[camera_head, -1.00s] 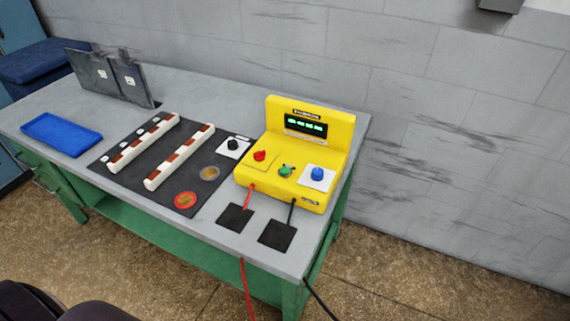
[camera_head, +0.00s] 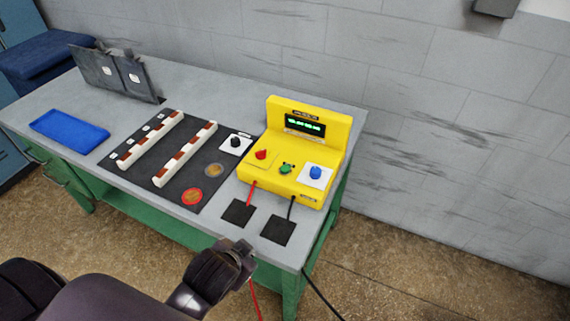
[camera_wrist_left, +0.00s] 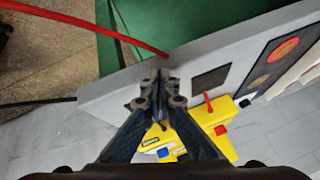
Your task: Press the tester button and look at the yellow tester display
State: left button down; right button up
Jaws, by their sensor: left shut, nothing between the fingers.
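The yellow tester (camera_head: 300,150) stands at the right end of the grey bench. Its display (camera_head: 305,125) is lit with green characters too small to read. On its lower panel are a red knob (camera_head: 261,155), a green knob (camera_head: 286,168) and a blue button (camera_head: 316,173) on a white plate. My left gripper (camera_head: 243,250) is just off the bench's front edge, shut and empty, apart from the tester. In the left wrist view the shut fingers (camera_wrist_left: 158,88) partly cover the tester (camera_wrist_left: 195,130). My right gripper is not in view.
Red and black leads run from the tester past two black pads (camera_head: 239,212) at the bench (camera_head: 215,235) edge. A dark mat (camera_head: 188,165) with white-and-brown strips, a blue tray (camera_head: 69,132) and upright dark plates (camera_head: 120,75) lie left. A grey wall stands behind.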

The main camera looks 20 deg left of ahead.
pick_arm(q)
jog(key=w+d+r+m+t, duration=0.1)
jog(key=w+r+m+t, duration=0.85)
jog(key=w+r, duration=0.95)
jog(key=w+d+r+m+t+h, duration=0.35)
jog(key=d+r+m+h, duration=0.3)
jog(key=r+m, duration=0.3)
jog(key=s+d+m+g+h, duration=0.1)
jog(key=d+m+g+h, duration=0.75)
jog(key=m, duration=1.05)
jog(key=w+a+f+m+g+y, duration=0.1)
jog(key=w+a+f+m+y, duration=0.1)
jog(key=a+f+m+y, duration=0.2)
jog(key=w+a+f+m+g+y, duration=0.2)
jog(key=a+f+m+y, duration=0.3)
jog(key=a+f, duration=0.3)
jog(key=w+a, duration=0.1)
jog(key=a, duration=0.3)
jog(key=shift+a+p, duration=0.15)
jog(key=shift+p, duration=0.25)
